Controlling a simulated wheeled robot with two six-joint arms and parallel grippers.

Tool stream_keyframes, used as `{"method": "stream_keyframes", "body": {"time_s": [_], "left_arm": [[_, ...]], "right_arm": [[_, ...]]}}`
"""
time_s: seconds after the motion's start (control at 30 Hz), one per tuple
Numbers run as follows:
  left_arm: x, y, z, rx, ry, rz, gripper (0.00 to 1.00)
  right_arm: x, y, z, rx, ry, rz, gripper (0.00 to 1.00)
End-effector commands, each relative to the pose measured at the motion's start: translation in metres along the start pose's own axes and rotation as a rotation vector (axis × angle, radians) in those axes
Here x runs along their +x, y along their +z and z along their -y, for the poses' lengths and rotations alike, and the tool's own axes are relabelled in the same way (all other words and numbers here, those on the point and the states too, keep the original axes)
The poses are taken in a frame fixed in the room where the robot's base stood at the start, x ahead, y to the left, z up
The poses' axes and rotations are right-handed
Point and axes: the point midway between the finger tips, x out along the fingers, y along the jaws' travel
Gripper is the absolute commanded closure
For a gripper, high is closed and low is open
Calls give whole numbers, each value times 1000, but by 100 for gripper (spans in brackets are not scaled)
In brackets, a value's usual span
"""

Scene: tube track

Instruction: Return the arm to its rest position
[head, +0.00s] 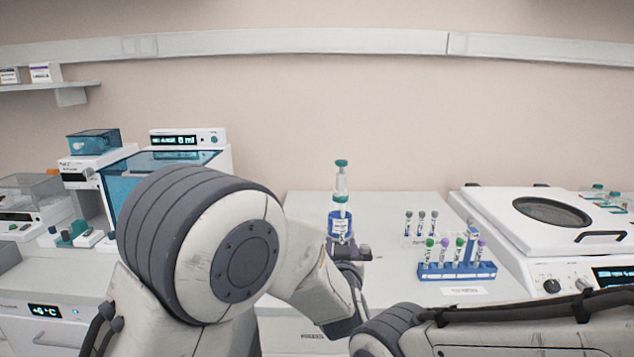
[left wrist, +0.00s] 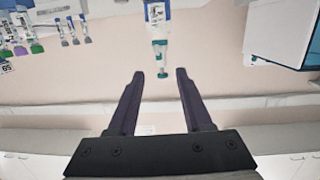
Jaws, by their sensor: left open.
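My left arm (head: 255,245) reaches in from the left over the bench. Its gripper (head: 348,252) is near the blue-labelled bottle (head: 341,222) with a teal-topped dispenser, partly overlapping the bottle's base in the head view. In the left wrist view the gripper (left wrist: 159,73) has its two dark fingers spread apart with nothing held between them. The bottle (left wrist: 157,12) shows there upside down beyond the fingers, its teal top pointing down toward the gap.
A blue rack (head: 457,271) with several coloured-cap tubes stands right of the bottle, with several grey-capped tubes (head: 421,222) behind. A white centrifuge (head: 545,240) stands at right. Blue-windowed equipment (head: 160,165) stands at left.

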Motion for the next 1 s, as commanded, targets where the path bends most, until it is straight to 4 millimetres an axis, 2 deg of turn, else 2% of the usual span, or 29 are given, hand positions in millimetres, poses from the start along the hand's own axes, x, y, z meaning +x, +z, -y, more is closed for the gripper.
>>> {"method": "stream_keyframes", "body": {"time_s": [0.2,0.37,0.47,0.6,0.8,1.0], "left_arm": [[-4,22,34,-6,41,159,50],[-23,52,70,-11,70,343,50],[-50,77,102,-16,74,504,50],[-100,113,145,-21,59,736,50],[-158,143,182,-29,17,952,50],[-204,160,206,-36,-25,1103,50]], "right_arm": [[0,0,0,0,0,1,49],[0,0,0,0,0,1,49],[0,0,0,0,0,1,49],[0,0,0,0,0,1,49],[0,0,0,0,0,1,49],[0,0,0,0,0,1,49]]}}
